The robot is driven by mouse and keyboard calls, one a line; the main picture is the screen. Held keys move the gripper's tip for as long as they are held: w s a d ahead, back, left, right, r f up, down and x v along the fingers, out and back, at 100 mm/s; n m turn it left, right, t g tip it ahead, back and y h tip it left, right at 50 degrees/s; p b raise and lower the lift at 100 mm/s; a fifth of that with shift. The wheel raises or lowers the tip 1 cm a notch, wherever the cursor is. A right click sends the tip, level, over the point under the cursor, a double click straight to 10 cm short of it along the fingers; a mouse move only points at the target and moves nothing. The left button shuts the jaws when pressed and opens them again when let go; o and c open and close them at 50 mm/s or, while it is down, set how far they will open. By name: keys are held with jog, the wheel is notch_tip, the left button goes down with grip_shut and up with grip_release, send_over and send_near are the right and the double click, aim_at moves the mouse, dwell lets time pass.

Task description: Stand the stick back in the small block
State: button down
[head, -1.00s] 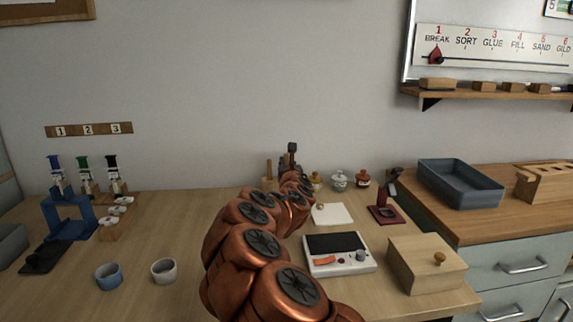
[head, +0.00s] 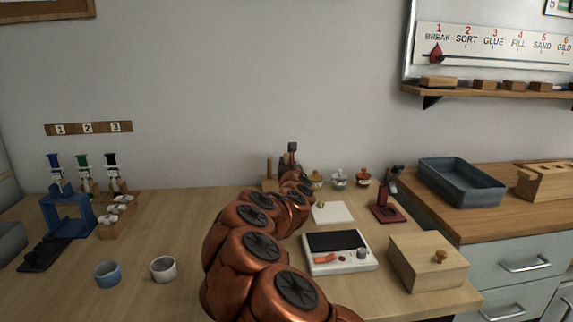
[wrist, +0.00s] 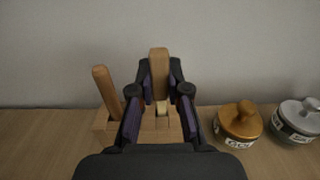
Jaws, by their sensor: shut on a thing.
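My gripper (wrist: 161,84) is shut on a pale wooden stick (wrist: 158,62), whose upper part stands up between the dark, purple-padded fingers. The small wooden block (wrist: 103,127) is right below and behind the fingers, against the wall side of the table. Another wooden stick (wrist: 104,88) stands in the block's left part, leaning slightly. In the head view my gripper (head: 289,163) is beside the block (head: 267,185), mostly hidden by my arm.
A gold-lidded jar (wrist: 239,121) and a silver-lidded jar (wrist: 300,116) stand close to the right of my gripper. Two cups (head: 163,269) are at left. The table's middle left is clear.

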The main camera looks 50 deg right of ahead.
jog(key=c, duration=1.1)
grip_release()
jog(key=shift+o, duration=0.2)
jog(key=shift+s+a, duration=0.1)
jog(key=shift+s+a, duration=0.35)
jog(key=shift+a, duration=0.1)
jog(key=shift+b+v, duration=0.5)
jog(key=shift+v, duration=1.25)
jog(key=shift+s+d, duration=0.1)
